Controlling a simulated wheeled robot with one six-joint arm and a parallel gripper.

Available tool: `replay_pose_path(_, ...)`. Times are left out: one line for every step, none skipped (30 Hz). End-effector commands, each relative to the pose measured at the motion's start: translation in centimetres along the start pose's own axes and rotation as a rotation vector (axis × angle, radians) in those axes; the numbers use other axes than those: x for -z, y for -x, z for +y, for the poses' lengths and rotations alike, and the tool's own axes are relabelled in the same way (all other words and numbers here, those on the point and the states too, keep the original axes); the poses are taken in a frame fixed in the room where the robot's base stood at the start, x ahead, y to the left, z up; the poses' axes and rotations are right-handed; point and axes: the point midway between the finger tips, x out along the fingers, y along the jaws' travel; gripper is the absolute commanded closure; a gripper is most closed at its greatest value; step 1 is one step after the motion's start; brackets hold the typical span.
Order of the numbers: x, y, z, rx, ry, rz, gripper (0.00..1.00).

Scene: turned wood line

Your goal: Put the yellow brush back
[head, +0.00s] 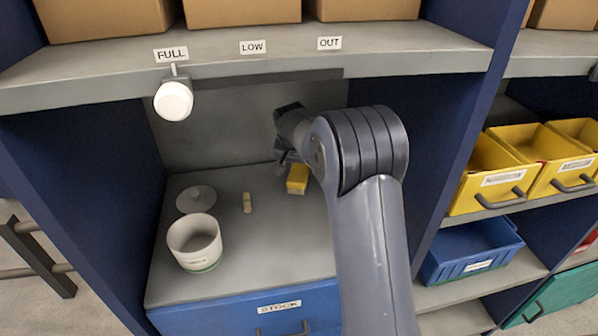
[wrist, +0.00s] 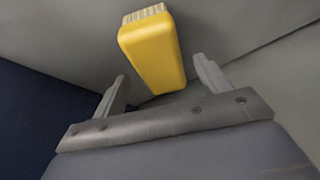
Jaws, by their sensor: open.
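The yellow brush (head: 298,178) is at the back of the grey counter in the head view, beside my gripper (head: 284,158). Its yellow block and pale bristles show in the wrist view (wrist: 152,52), with the bristles toward the top of the picture. In the wrist view my gripper (wrist: 161,72) is open, and the brush appears between and beyond its two fingertips. A gap shows on both sides, so the jaws are not closed on it. In the head view my arm hides part of the counter, and I cannot tell exactly how the brush rests.
A white pot (head: 194,241), a round lid (head: 196,199) and a small beige piece (head: 247,203) are on the counter's left. A white round tag (head: 173,100) hangs under FULL on the shelf edge (head: 105,82). Blue side walls flank the bay. Yellow bins (head: 486,180) stand right.

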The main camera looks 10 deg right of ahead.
Motion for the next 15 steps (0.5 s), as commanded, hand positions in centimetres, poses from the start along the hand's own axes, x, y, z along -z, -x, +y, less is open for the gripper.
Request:
replay_pose_path(0.1,1.4,-0.1,0.003,0.0,0.005,0.28)
replay_pose_path(0.1,2.0,-0.1,0.003,0.0,0.004,0.28)
replay_pose_path(0.1,3.0,-0.1,0.003,0.0,0.005,0.28)
replay_pose_path(0.1,3.6,-0.1,0.003,0.0,0.004,0.28)
replay_pose_path(0.1,4.2,-0.1,0.003,0.0,0.004,0.28)
replay_pose_path(0.1,5.0,-0.1,0.003,0.0,0.004,0.28)
replay_pose_path(0.1,5.6,-0.1,0.002,0.0,0.003,0.28)
replay_pose_path(0.1,6.1,0.0,0.002,0.0,0.003,0.28)
replay_pose_path(0.1,6.7,-0.1,0.002,0.0,0.003,0.28)
replay_pose_path(0.1,7.1,0.0,0.002,0.0,0.002,0.28)
replay_pose_path(0.1,7.5,0.0,0.001,0.0,0.002,0.28)
replay_pose_path(0.1,7.9,0.0,0.001,0.0,0.002,0.28)
replay_pose_path(0.0,8.1,0.0,0.001,0.0,0.002,0.28)
replay_pose_path(0.0,8.3,0.0,0.001,0.0,0.001,0.28)
replay_pose_path(0.0,8.5,0.0,0.001,0.0,0.0,0.28)
